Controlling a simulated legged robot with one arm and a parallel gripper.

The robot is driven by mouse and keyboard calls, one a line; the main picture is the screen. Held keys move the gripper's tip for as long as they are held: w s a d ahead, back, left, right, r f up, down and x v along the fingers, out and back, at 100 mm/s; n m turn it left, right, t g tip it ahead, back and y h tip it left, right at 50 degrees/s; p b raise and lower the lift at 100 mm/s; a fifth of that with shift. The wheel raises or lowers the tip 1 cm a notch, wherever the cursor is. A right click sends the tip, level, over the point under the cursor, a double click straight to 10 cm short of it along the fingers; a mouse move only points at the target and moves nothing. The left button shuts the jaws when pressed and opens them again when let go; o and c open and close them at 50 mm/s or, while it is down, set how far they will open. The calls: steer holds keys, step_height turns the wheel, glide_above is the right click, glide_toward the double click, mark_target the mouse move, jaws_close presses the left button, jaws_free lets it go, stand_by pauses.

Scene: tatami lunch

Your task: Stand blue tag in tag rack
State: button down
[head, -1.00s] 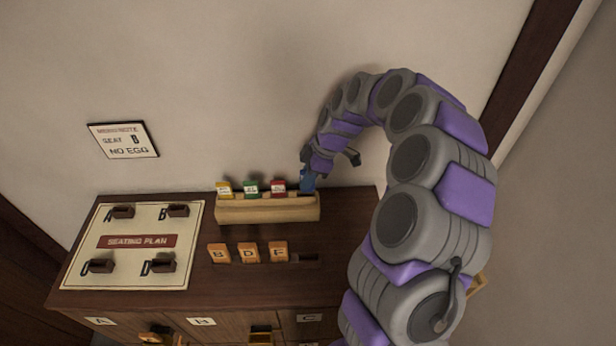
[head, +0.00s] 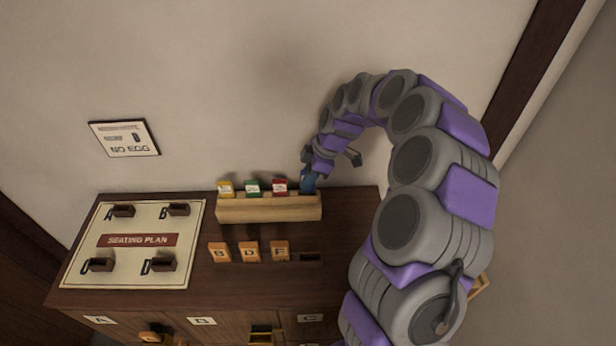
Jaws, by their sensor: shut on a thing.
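The tag rack (head: 268,211) is a pale wooden holder at the back of the dark cabinet top. A yellow tag (head: 226,188), a green tag (head: 253,187) and a red tag (head: 280,186) stand in it, left to right. The blue tag (head: 308,182) is upright at the rack's right end, its lower edge at or behind the front wall. My gripper (head: 312,172) comes from above right and is shut on the blue tag's upper part. I cannot tell whether the tag's bottom rests in the slot.
A seating plan board (head: 137,268) with small dark holders lies at the left. Orange letter tags (head: 249,251) stand in front of the rack, beside an empty dark slot (head: 310,257). A sign (head: 125,138) hangs on the wall close behind. The cabinet has drawers below.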

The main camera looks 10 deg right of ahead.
steer(key=shift+f, duration=0.15)
steer(key=shift+d+f+b, duration=0.15)
steer(key=shift+f+b, duration=0.15)
steer(key=shift+f, duration=0.05)
steer(key=shift+f, duration=0.35)
steer(key=shift+a+r+b, duration=0.1)
steer(key=shift+a+b, duration=0.2)
steer(key=shift+b, duration=0.1)
stand_by(0.7)
steer(key=shift+f+b, duration=0.4)
steer(key=shift+f, duration=0.05)
steer(key=shift+f+b, duration=0.15)
steer(key=shift+b, duration=0.15)
stand_by(0.3)
steer(key=shift+c, duration=1.9)
jaws_free()
